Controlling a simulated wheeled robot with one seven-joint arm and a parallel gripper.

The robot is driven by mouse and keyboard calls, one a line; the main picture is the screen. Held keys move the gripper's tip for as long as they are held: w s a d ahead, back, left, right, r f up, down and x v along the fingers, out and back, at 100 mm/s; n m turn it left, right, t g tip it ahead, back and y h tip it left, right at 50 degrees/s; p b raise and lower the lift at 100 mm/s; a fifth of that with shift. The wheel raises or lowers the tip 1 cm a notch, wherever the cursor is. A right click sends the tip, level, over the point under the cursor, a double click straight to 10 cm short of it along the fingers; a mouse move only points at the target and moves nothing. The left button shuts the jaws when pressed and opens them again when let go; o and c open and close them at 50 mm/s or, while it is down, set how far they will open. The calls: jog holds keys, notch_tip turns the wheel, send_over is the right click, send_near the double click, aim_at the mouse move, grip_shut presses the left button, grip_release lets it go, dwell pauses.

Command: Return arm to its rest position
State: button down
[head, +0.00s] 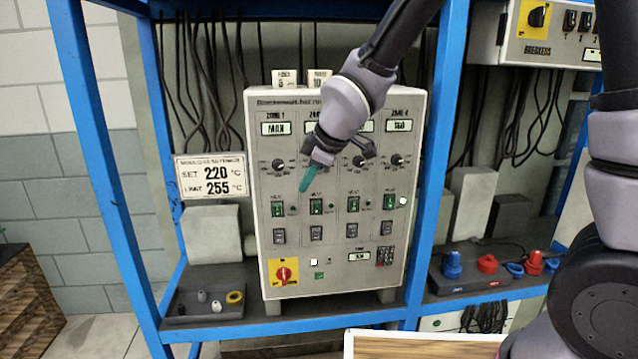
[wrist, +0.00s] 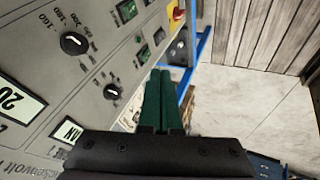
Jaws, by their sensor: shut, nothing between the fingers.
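My gripper (head: 307,180) is in front of the upper middle of a grey control panel (head: 263,240) in the head view. Its green fingers point down and to the left, close to the row of green switches. The fingers are together with nothing between them. In the wrist view the gripper (wrist: 165,72) also shows shut, with the panel face (wrist: 120,40) running along its left side. I cannot tell from these views whether the fingertips touch the panel. My arm reaches in from the top right and hides part of the middle zones.
Blue rack posts (head: 92,150) stand left and right of the panel. A sign (head: 210,177) reads 220 and 255. A tray (head: 180,312) with small parts lies at lower left. A breaker box (head: 545,50) hangs at upper right. Red and blue fittings (head: 487,264) sit at right.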

jog(key=w+d+r+m+t+h, duration=0.1)
jog(key=d+r+m, duration=0.45)
jog(key=d, duration=0.45)
jog(key=w+d+r+m+t+h, duration=0.1)
jog(key=d+r+m, duration=0.45)
jog(key=d, duration=0.45)
jog(key=s+d+r+m, duration=0.3)
jog(key=s+d+m, duration=0.2)
jog(key=s+d, duration=0.1)
jog(key=s+d+r+m, duration=0.3)
jog(key=s+d+m, duration=0.3)
jog(key=d, duration=0.1)
jog(key=shift+s+d+r+h, duration=0.25)
jog(key=shift+d+h, duration=0.05)
jog(key=shift+d, duration=0.1)
